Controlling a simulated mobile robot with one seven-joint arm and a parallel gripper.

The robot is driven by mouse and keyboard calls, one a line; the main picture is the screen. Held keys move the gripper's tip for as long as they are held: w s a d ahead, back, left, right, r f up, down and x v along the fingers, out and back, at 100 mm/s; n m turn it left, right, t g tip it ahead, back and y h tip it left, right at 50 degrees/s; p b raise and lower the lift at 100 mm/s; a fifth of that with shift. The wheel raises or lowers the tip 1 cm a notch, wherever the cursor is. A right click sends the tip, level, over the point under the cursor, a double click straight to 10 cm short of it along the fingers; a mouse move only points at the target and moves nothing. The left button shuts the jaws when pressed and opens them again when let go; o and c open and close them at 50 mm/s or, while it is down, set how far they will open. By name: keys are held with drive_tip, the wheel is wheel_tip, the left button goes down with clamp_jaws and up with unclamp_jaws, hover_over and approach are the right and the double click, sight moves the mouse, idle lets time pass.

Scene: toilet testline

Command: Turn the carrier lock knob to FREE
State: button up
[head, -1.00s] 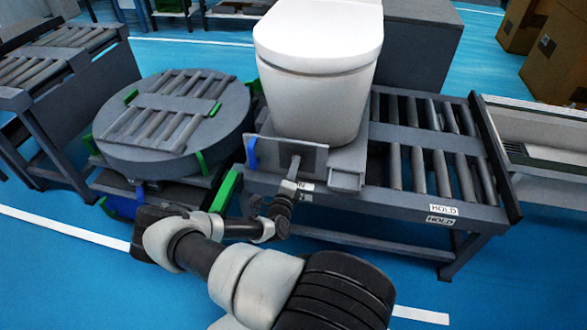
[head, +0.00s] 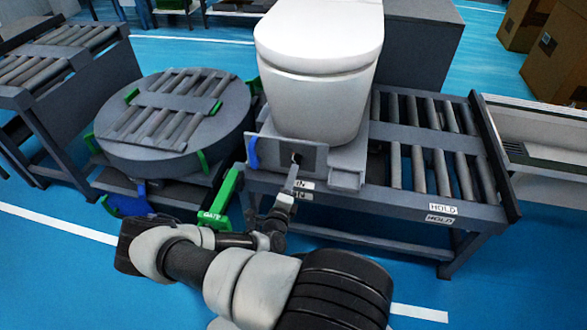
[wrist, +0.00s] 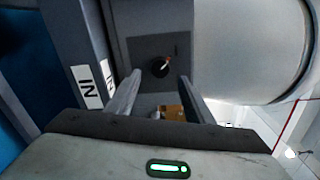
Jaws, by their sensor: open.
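The carrier lock knob (wrist: 160,66) is a small dark round knob with a pale, red-tipped pointer on a grey plate in the wrist view. The pointer slants up and right; no FREE marking is readable. In the head view the knob (head: 296,158) is a small dark spot on the carrier's upright front plate (head: 314,157). The carrier holds a white toilet (head: 318,70). My gripper (wrist: 160,78) is open, with one finger on each side of the knob in the picture. The fingers look apart from it. In the head view my gripper (head: 291,180) is just below the knob.
The carrier sits on a roller conveyor (head: 430,150) with IN and HOLD labels. A round turntable (head: 180,120) stands left. A green gate bar (head: 225,195) is close beside my gripper. A blue tab (head: 252,152) sits at the plate's left edge.

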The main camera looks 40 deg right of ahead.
drive_tip(key=p+v, duration=0.1)
drive_tip(key=v, duration=1.1)
drive_tip(key=s+a+r+n+g+y, duration=0.2)
drive_tip(key=s+a+r+n+y, duration=0.3)
drive_tip(key=r+n, duration=0.7)
drive_tip(key=s+a+r+n+g+y, duration=0.3)
drive_tip(key=a+r+n, duration=0.5)
drive_tip(key=r, duration=0.9)
drive_tip(key=s+a+r+n+g+y, duration=0.1)
drive_tip(key=s+a+r+n+y, duration=0.35)
drive_tip(key=r+n, duration=0.8)
wheel_tip(320, 180, up, 19)
drive_tip(key=m+p, duration=0.2)
drive_tip(key=p, duration=1.5)
drive_tip(key=shift+r+y, duration=0.15)
drive_tip(key=shift+y, duration=0.2)
